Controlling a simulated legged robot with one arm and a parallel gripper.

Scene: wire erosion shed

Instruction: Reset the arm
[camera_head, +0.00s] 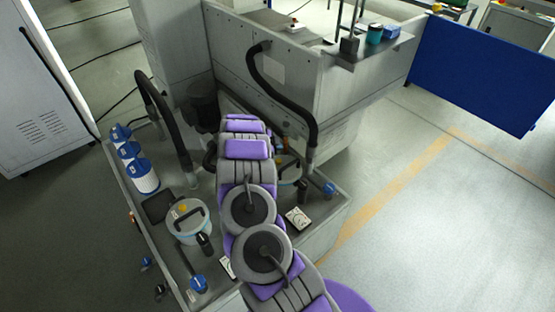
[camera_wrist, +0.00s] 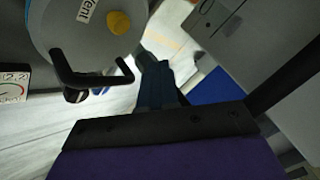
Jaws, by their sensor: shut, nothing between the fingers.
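My arm (camera_head: 248,205), grey with purple pads, reaches from the bottom of the head view up over the grey tray. Its far end is by the machine's front, and my gripper is hidden there in the head view. In the wrist view my gripper (camera_wrist: 157,82) shows as dark fingers held together with nothing between them. A grey round lid (camera_wrist: 75,38) with a yellow knob, a black handle and partly readable lettering is close by at the upper left. The fingers appear apart from it.
The tray (camera_head: 328,212) holds a canister (camera_head: 185,232) with a black handle, several blue-and-white bottles (camera_head: 145,178), and black hoses (camera_head: 172,125). A grey machine (camera_head: 300,65) stands behind. A blue panel (camera_head: 480,75) sticks out at right. Open floor (camera_head: 440,220) lies at right.

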